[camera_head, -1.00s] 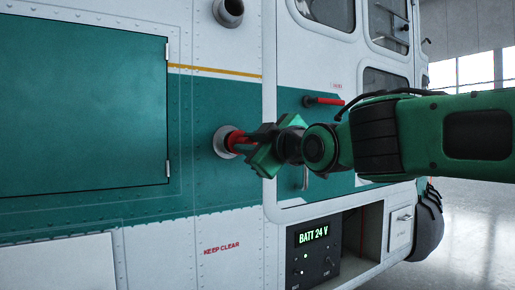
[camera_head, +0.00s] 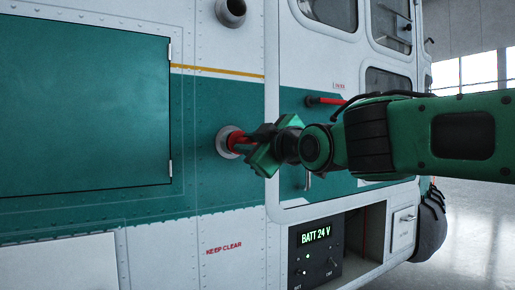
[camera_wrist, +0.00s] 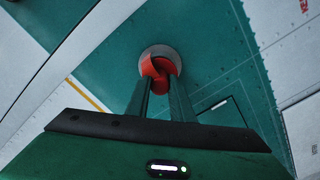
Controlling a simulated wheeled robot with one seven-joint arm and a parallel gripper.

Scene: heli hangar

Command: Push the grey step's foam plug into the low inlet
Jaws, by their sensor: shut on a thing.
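The red foam plug (camera_head: 236,141) is at the low inlet (camera_head: 222,142), a round metal ring in the green side panel of the helicopter. My gripper (camera_head: 250,141) is shut on the plug from the right. In the wrist view my gripper (camera_wrist: 160,86) has its two fingers reaching to the red plug (camera_wrist: 158,68), with the pale ring of the inlet (camera_wrist: 160,52) around it. How deep the plug sits is hard to tell. No grey step is clearly visible.
Another round metal inlet (camera_head: 231,11) is higher on the fuselage. A red door handle (camera_head: 325,101) is close above my arm. A battery panel (camera_head: 315,252) reading BATT 24 V is in an open bay below. A green hatch (camera_head: 85,95) is at left.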

